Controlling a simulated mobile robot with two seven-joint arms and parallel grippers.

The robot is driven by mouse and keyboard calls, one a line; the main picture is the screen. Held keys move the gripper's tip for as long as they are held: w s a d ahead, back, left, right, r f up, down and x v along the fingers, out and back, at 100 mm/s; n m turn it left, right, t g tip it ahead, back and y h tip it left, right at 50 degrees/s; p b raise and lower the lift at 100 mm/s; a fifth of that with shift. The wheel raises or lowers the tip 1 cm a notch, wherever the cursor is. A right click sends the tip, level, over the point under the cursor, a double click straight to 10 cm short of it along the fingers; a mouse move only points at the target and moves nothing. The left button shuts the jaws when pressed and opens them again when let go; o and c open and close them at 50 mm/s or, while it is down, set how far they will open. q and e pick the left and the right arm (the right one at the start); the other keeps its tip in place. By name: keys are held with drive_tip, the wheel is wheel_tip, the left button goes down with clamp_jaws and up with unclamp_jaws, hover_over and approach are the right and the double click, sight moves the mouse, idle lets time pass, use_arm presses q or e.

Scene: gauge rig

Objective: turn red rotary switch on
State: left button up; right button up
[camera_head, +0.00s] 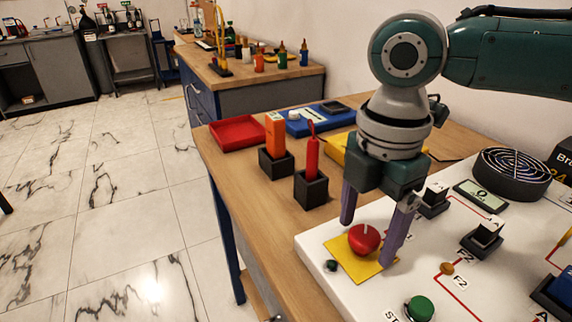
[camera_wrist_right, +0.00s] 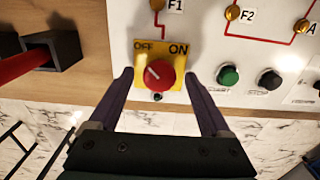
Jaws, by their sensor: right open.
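The red rotary switch (camera_head: 364,239) sits on a yellow plate (camera_head: 345,262) near the left front corner of the white panel. In the right wrist view the red knob (camera_wrist_right: 159,76) shows between the fingers, with OFF and ON printed above it. Its white pointer line leans up and left, toward OFF. My right gripper (camera_head: 368,243) is open, with its two purple fingers on either side of the knob; it also shows in the right wrist view (camera_wrist_right: 160,85). I see no finger contact with the knob. My left gripper is not in view.
A green button (camera_head: 419,308) and a small dark knob (camera_head: 331,265) are near the switch. Black rocker switches (camera_head: 483,238) and a round black fan (camera_head: 512,172) stand farther right. Black holders with orange and red tools (camera_head: 312,158) stand left of the panel.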

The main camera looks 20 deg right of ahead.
drive_tip(key=shift+c, duration=0.3)
clamp_jaws()
drive_tip(key=shift+r, duration=0.1)
